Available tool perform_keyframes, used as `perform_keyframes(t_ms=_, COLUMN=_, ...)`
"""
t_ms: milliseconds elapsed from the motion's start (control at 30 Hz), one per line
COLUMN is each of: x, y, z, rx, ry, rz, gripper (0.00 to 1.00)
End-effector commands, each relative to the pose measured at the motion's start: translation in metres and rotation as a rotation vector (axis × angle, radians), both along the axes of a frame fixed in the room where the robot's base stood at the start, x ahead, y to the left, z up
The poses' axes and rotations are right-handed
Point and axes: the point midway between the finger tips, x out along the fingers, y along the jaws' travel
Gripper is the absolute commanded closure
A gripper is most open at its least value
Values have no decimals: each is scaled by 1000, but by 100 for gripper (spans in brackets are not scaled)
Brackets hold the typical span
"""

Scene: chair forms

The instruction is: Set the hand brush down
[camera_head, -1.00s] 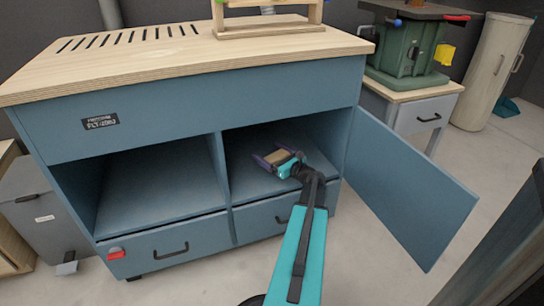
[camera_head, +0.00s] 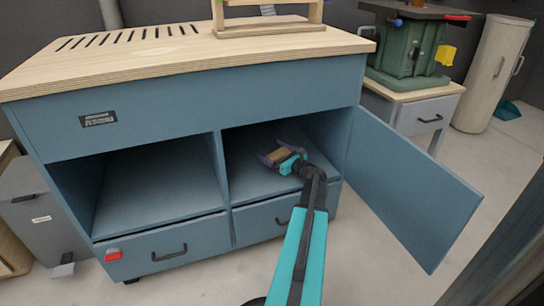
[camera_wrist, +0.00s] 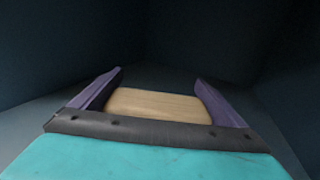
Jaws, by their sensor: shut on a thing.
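The hand brush (camera_head: 279,154) shows as a light wooden block between the fingers of my gripper (camera_head: 276,157). In the wrist view the wooden part of the brush (camera_wrist: 158,104) spans the space between the two purple fingers of my gripper (camera_wrist: 158,98). My gripper is shut on it, inside the right-hand open compartment (camera_head: 244,182) of the blue cabinet. I cannot tell whether the brush touches the compartment floor. Its bristles are not visible.
The cabinet's door (camera_head: 412,190) stands open at the right of the compartment. A divider separates the empty left compartment (camera_head: 160,195). Drawers (camera_head: 165,252) lie below. The compartment floor has free room around my gripper.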

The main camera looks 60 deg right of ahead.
Motion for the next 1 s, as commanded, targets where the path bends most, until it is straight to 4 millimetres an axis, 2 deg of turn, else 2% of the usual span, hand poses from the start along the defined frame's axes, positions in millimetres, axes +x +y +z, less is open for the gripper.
perform_keyframes(t_ms=33, x=0, y=0, z=-9, rx=1, ry=0, rz=0, gripper=32)
perform_keyframes(t_ms=233, x=0, y=0, z=-24, rx=0, ry=-1, rz=0, gripper=32)
perform_keyframes(t_ms=767, x=-1, y=-1, z=-28, rx=0, ry=-1, rz=-1, gripper=32)
perform_keyframes(t_ms=800, x=-1, y=-1, z=-28, rx=0, ry=0, rz=-1, gripper=5)
perform_keyframes(t_ms=833, x=-1, y=-1, z=-28, rx=0, ry=0, rz=-1, gripper=0)
perform_keyframes(t_ms=1000, x=-1, y=-1, z=-28, rx=0, ry=0, rz=-1, gripper=0)
